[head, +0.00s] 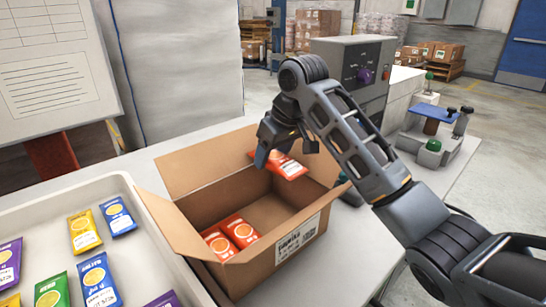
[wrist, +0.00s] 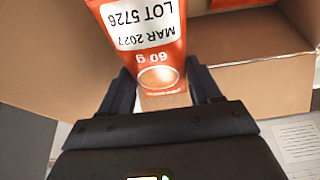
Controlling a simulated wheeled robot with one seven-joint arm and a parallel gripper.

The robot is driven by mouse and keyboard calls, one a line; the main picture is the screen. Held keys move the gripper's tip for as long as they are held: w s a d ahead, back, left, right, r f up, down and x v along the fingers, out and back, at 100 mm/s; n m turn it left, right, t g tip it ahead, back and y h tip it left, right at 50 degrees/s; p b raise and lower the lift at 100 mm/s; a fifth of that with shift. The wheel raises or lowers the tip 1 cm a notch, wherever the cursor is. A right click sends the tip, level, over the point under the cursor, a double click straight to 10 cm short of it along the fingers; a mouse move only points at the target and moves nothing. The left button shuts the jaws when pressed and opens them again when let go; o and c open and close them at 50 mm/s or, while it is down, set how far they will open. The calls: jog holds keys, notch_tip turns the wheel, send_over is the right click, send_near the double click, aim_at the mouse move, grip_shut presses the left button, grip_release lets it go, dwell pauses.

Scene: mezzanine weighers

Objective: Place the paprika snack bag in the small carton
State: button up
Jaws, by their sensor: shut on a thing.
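My gripper (head: 268,150) is shut on a red-orange snack bag (head: 288,168), held above the opening of the small carton, towards its far side. In the wrist view the bag (wrist: 140,35) sits between the fingers (wrist: 163,88), with a white lot label upside down. Its flavour name is not readable. The small carton (head: 287,240) is brown, open-topped, with flaps spread. Two similar red-orange bags (head: 219,243) lie at its near left inside. The carton's inside wall (wrist: 262,80) also shows in the wrist view.
A pale tray (head: 125,183) at left holds several purple, yellow, blue and green bags. The left carton flap (head: 172,222) leans towards the tray rim. Behind stand a grey machine (head: 350,55) and a scale with a blue plate (head: 437,115). Bare table lies left of the carton's back.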

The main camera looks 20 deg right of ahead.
aim_at(287, 162)
jog(key=shift+f, duration=0.65)
jog(key=shift+f, duration=0.1)
jog(key=o, duration=0.8)
jog(key=v, duration=1.1)
jog(key=shift+d+r+p, duration=0.1)
jog(key=shift+r+p, duration=0.15)
jog(key=shift+p, duration=0.15)
jog(key=shift+s+r, duration=0.25)
jog(key=shift+r, duration=0.1)
